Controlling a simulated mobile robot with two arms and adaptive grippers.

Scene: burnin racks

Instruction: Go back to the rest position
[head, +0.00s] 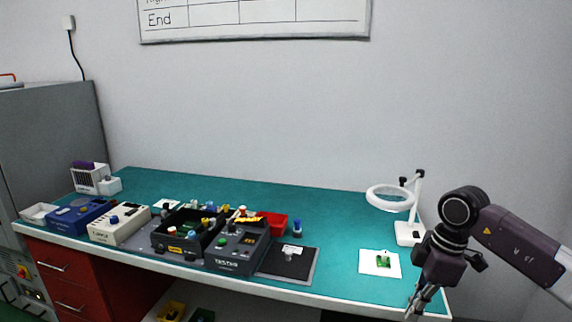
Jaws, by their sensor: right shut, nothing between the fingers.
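My right gripper (418,302) hangs at the front right corner of the teal workbench (330,220), fingers pointing down. Its fingers are together and hold nothing. My right arm comes in from the right edge of the head view. My left gripper is not in view.
A ring lamp (391,197) stands left of my right arm. A white card (380,263) with a small green board lies near the gripper. A dark mat (287,263), a tester box (237,249), a black bin (175,246) and a red tray (272,222) fill the middle.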

